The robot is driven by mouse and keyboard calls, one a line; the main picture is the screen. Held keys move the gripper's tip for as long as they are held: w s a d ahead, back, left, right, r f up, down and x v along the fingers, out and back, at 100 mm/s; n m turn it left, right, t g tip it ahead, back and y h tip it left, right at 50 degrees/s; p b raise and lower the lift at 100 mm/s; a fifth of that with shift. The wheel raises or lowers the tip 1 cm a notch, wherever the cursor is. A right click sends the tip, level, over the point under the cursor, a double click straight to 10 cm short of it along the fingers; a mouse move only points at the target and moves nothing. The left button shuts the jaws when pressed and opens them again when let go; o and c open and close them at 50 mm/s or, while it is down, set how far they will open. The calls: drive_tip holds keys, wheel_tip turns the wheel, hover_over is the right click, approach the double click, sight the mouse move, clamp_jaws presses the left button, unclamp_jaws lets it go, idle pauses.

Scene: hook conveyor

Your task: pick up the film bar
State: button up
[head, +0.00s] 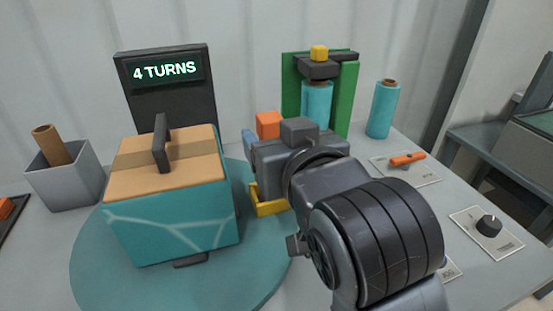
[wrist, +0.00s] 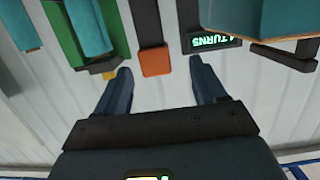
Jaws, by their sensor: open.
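I take the film bar to be the dark bar (wrist: 149,22) with an orange block (wrist: 155,61) at its end, seen in the wrist view. The orange block also shows in the head view (head: 268,123), just behind my gripper, which hides the rest of the bar. My gripper (wrist: 160,80) is open, with one finger on each side of the orange end in the picture. The fingers appear apart from it; whether the block lies between them in depth I cannot tell. In the head view a blue finger (head: 249,140) shows at the gripper's left.
A box wrapped in teal film (head: 170,228) stands on a round teal turntable (head: 95,262) at left. A yellow bracket (head: 268,207) is below my gripper. A green frame (head: 347,98) holds a teal roll (head: 317,100). Another roll (head: 383,110) stands right. A "4 TURNS" sign (head: 167,72) is behind.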

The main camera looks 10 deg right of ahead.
drive_tip(key=x, duration=0.3)
drive_tip(key=p+x, duration=0.1)
drive_tip(key=x, duration=0.3)
drive_tip(key=shift+w+d+f, duration=0.2)
drive_tip(key=shift+f, duration=0.05)
drive_tip(key=shift+c, duration=0.2)
clamp_jaws()
